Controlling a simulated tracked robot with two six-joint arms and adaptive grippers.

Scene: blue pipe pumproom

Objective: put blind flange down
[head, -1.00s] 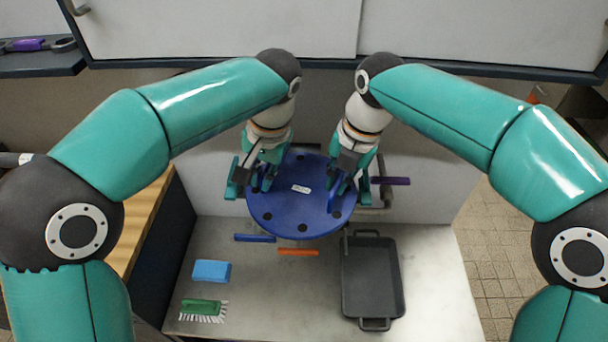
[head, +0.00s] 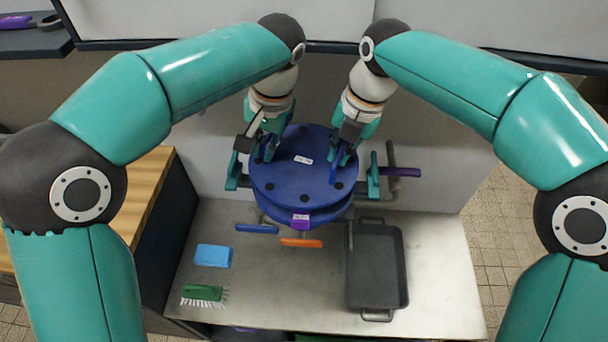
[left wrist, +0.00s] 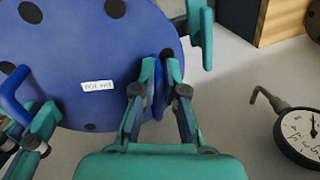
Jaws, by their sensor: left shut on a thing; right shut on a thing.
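The blind flange (head: 302,178) is a round blue disc with dark bolt holes, a small white label and two upright blue handles. It lies roughly level in the head view, over a second blue round part with a purple tag (head: 300,221); I cannot tell whether they touch. My left gripper (head: 267,153) is shut on the left handle, and the left wrist view shows its fingers (left wrist: 158,82) on both sides of that handle. My right gripper (head: 340,165) is shut on the other handle (left wrist: 15,97). The fingers partly hide both handles.
Teal clamps (head: 373,178) stand beside the disc, one near a purple lever (head: 402,172). A black tray (head: 376,268), blue sponge (head: 213,256), green brush (head: 202,292), and blue and orange handles (head: 301,243) are in front. A gauge (left wrist: 302,137) shows in the left wrist view.

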